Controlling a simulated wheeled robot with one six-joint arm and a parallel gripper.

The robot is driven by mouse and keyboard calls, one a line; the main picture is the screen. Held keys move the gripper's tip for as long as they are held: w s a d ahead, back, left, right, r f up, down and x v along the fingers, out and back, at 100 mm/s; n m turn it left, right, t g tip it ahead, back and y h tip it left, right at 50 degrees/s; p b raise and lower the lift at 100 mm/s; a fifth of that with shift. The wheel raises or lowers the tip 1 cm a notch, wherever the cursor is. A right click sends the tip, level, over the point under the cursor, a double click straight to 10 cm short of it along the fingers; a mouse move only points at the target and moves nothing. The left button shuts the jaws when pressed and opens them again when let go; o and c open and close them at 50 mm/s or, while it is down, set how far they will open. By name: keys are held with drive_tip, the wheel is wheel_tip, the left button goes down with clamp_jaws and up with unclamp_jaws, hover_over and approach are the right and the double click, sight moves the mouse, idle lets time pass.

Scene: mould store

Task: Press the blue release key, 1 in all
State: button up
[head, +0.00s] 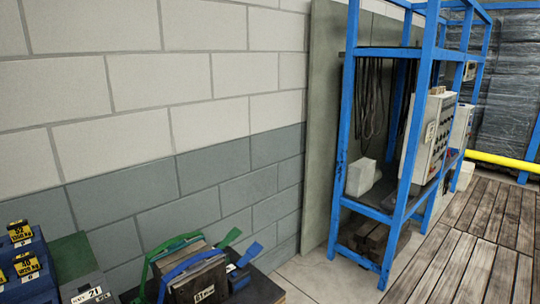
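I cannot make out a blue release key in the head view. A light grey control box (427,136) with several small dark knobs or buttons is mounted at the blue rack on the right. Its controls are too small to tell apart, and a rack post partly hides it. My gripper is not in view.
The blue metal rack (395,215) holds hanging cables (370,95) and white blocks (362,177). Blue blocks with yellow labels (28,265) and strapped items (195,272) stand at the lower left. Wooden slat flooring (465,265) is clear at right. A yellow bar (500,160) crosses behind.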

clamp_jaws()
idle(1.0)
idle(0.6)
